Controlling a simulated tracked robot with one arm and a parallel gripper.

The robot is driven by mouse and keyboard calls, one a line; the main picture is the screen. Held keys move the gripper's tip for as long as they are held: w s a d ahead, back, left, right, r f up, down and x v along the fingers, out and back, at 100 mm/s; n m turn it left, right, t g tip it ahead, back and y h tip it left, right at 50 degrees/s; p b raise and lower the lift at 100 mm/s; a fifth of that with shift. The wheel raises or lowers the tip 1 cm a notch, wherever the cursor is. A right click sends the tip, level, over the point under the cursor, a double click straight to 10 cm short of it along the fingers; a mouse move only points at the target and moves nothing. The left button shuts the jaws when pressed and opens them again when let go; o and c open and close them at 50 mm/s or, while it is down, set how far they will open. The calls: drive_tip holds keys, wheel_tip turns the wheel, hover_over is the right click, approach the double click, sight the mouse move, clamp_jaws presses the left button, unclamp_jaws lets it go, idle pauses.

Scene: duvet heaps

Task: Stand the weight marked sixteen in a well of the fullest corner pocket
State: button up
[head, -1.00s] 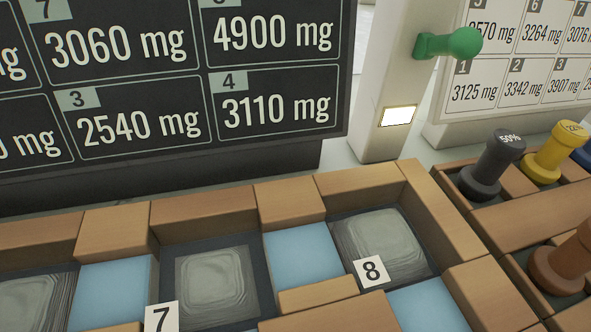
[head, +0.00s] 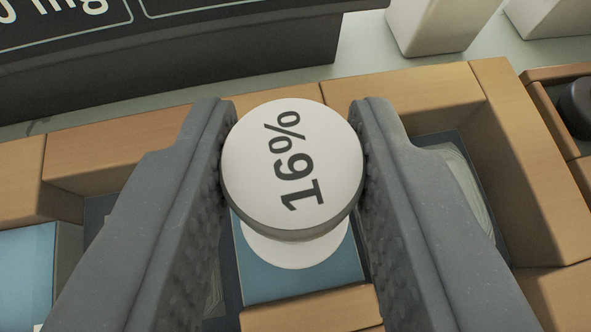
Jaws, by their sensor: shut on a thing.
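The white weight marked 16% (head: 292,165) stands upright between the two dark grey fingers of my gripper (head: 291,150), which is shut on its round head. Its lower rim shows over a blue square well (head: 300,284) in the wooden frame. I cannot tell whether its base touches the well floor. A grey layered heap (head: 462,180) lies in the corner pocket to the right, partly hidden by the right finger. The left finger hides most of the pocket on the left. The number tags are not in view.
Wooden walls (head: 440,95) run behind and right of the wells. Another blue well (head: 27,265) is at the far left. A dark board (head: 180,70), mostly cut off, stands behind, with white posts (head: 430,25) at the top right. A dark weight (head: 578,105) sits at the right edge.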

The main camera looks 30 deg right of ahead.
drive_tip(key=o, duration=1.1)
drive_tip(key=shift+f, duration=0.1)
drive_tip(key=shift+s+a+r, duration=0.2)
drive_tip(key=shift+s+r, duration=0.1)
drive_tip(key=p+v, duration=0.3)
drive_tip(key=v, duration=0.8)
drive_tip(key=shift+s+p, duration=0.1)
drive_tip(key=shift+p, duration=0.3)
